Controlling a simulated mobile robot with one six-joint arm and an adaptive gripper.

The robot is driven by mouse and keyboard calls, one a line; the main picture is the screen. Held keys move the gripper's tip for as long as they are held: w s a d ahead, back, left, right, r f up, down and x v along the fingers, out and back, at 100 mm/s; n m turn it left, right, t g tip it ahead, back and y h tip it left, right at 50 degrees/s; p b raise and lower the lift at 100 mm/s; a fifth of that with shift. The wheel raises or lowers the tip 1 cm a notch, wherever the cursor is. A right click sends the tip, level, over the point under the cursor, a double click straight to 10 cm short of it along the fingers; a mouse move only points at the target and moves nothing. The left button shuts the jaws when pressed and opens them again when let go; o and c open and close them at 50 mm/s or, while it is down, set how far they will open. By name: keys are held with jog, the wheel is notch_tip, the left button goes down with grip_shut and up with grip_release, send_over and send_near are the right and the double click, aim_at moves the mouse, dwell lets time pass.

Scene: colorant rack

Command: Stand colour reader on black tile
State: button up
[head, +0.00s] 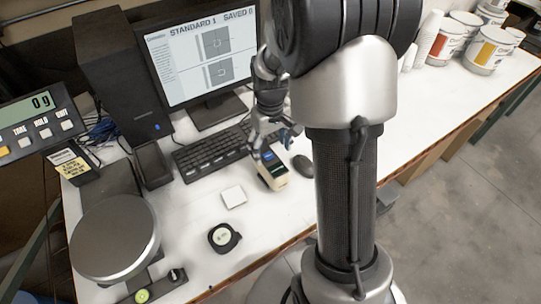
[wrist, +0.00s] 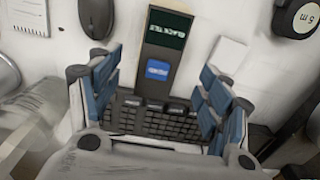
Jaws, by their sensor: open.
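The colour reader (head: 272,173), a pale and dark block with a small green screen and blue label, stands on the white bench between the keyboard and the mouse. It also shows in the wrist view (wrist: 160,52), between and beyond the fingers. My gripper (head: 271,140) is open just above and behind the reader. In the wrist view its blue-padded fingers (wrist: 160,68) lie either side of the reader with gaps. A white square tile (head: 233,196) lies left of the reader. I cannot make out a black tile; my arm hides part of the bench.
A keyboard (head: 212,152) lies behind the reader and a mouse (head: 303,165) lies to its right. A tape measure (head: 223,237) and a round scale (head: 114,236) stand front left. Paint cans (head: 441,42) stand at the far right. The monitor (head: 205,50) reads "STANDARD 1 SAVED 0".

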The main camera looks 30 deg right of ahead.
notch_tip(320, 180, up, 2)
jog(key=shift+r, duration=0.15)
jog(key=s+a+r+t, duration=0.2)
jog(key=s+a+r, duration=0.3)
jog(key=r, duration=0.2)
jog(key=s+a+r+t, duration=0.1)
jog(key=s+a+r, duration=0.3)
jog(key=s+r, duration=0.3)
jog(key=s+a+r+t, duration=0.1)
jog(key=s+a+r, duration=0.1)
jog(key=s, duration=0.5)
jog(key=shift+s+a+r+t, duration=0.2)
jog(key=shift+s+a+t, duration=0.15)
jog(key=shift+a, duration=0.35)
